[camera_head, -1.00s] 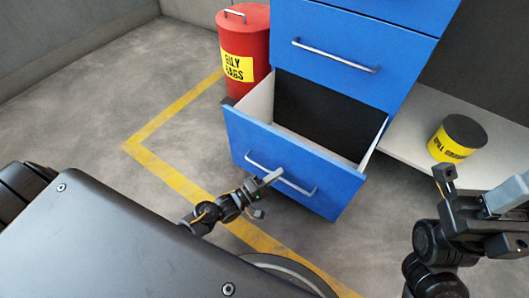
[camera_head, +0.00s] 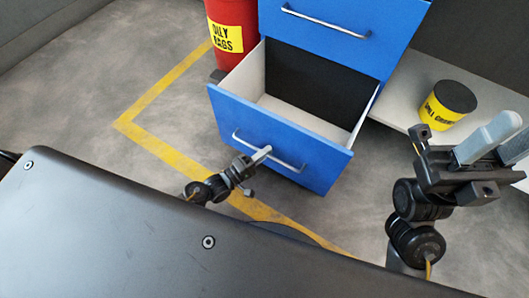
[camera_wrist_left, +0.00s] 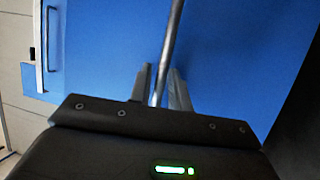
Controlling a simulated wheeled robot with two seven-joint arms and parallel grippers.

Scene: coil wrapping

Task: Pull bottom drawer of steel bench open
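The bottom drawer (camera_head: 270,140) of the blue steel bench (camera_head: 340,30) stands well open in the head view, its inside empty where I can see it. Its front carries a horizontal metal bar handle (camera_head: 288,163). My left gripper (camera_head: 262,155) is at the left part of this handle. In the left wrist view, the handle bar (camera_wrist_left: 173,40) runs between the two fingers of my left gripper (camera_wrist_left: 162,85), which are closed closely around it. My right gripper (camera_head: 512,132) is raised at the right, its light fingers apart and empty, clear of the drawer.
A red oily rags bin (camera_head: 232,25) stands left of the bench. A black and yellow can (camera_head: 447,104) sits on the low shelf (camera_head: 400,110) at the right. A yellow line (camera_head: 150,135) marks the floor; the floor left of the drawer is clear.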

